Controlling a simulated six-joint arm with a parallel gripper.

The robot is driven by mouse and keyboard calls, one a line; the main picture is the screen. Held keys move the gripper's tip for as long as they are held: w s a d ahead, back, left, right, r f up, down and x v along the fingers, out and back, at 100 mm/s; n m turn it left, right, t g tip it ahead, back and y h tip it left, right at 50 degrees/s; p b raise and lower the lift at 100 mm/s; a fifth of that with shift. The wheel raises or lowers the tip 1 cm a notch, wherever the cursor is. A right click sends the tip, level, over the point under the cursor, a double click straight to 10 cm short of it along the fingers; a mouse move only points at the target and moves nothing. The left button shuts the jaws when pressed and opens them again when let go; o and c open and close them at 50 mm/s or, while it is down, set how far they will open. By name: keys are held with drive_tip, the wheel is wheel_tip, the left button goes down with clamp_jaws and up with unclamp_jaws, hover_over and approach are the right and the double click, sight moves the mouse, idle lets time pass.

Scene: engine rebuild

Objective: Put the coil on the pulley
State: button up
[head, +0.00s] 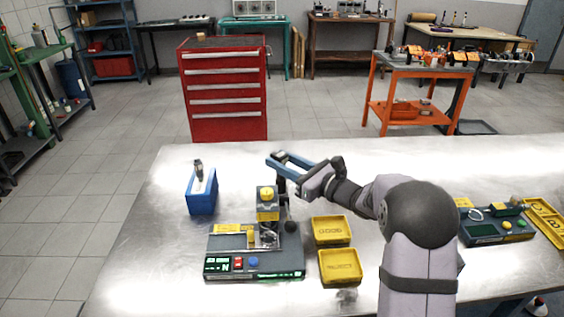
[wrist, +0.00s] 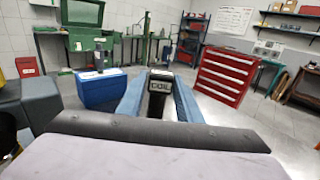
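My gripper (head: 290,160) is above the bench, over the test station, and its blue fingers point to the back left. In the wrist view a dark block labelled COIL (wrist: 160,86) sits between the two fingers, which appear to press on its sides. In the head view a dark part of the coil (head: 281,184) hangs below the fingers, above the bench. I cannot pick out a pulley for certain. A small dark round part (head: 290,226) shows at the station's right side.
A test station (head: 255,262) with green displays stands below my gripper. A blue box (head: 202,197) with an upright dark piece stands left. Yellow GOOD (head: 331,231) and REJECTS (head: 340,267) trays lie right. Another device (head: 497,228) is far right. Bare bench lies between box and station.

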drive_tip(key=shift+o, duration=0.9)
drive_tip(key=shift+r, duration=0.1)
drive_tip(key=shift+r+p, duration=0.15)
drive_tip(key=shift+p, duration=0.2)
drive_tip(key=b+v, duration=0.3)
drive_tip(key=v, duration=0.9)
drive_tip(key=shift+b, duration=0.35)
